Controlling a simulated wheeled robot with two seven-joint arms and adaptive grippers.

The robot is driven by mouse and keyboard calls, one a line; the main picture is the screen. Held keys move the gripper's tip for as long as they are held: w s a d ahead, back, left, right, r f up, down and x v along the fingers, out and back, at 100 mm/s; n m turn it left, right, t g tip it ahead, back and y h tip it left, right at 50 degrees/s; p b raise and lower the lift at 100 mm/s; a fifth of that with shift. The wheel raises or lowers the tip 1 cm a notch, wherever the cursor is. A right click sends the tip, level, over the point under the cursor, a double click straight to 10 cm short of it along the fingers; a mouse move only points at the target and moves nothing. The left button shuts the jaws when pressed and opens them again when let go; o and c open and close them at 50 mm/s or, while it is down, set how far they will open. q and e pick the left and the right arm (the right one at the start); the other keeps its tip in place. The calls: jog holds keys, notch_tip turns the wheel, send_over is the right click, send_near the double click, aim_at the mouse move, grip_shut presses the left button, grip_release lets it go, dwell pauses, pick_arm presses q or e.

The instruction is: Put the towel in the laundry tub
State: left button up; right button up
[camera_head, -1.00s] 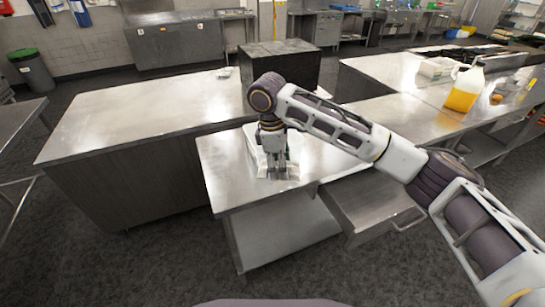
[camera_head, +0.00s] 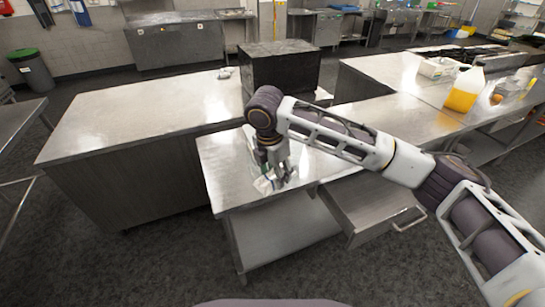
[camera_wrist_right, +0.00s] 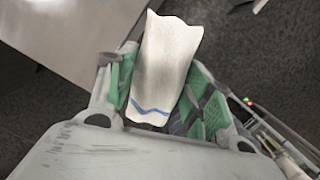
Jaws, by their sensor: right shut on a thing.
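My right gripper (camera_head: 280,177) is over the front part of the small steel table, shut on the towel (camera_head: 265,185). The towel is white and hangs crumpled close to the table's front left edge; whether it touches the top I cannot tell. In the right wrist view the towel (camera_wrist_right: 165,60), with a blue zigzag stripe, stands between the green-padded fingers. A pale thing behind my right wrist is mostly hidden, and I cannot tell what it is. I cannot make out a laundry tub. My left gripper is not in view.
The small steel table (camera_head: 225,180) has an open lower shelf and a drawer unit (camera_head: 372,208) at its right. A long counter (camera_head: 140,115) is at the left, with a dark box (camera_head: 280,68) behind. A bottle of yellow liquid (camera_head: 463,90) stands at the right.

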jog(key=n, duration=0.3)
jog(key=shift+s+a, duration=0.1)
jog(key=shift+a, duration=0.1)
jog(key=n+y, duration=0.1)
jog(key=n, duration=0.3)
jog(key=shift+a+t, duration=0.15)
jog(key=shift+t, duration=0.15)
jog(key=n+y, duration=0.1)
jog(key=n, duration=0.4)
jog(key=shift+a+n, duration=0.1)
jog(key=shift+n, duration=0.3)
jog(key=shift+n, duration=0.6)
jog(key=shift+r, duration=0.1)
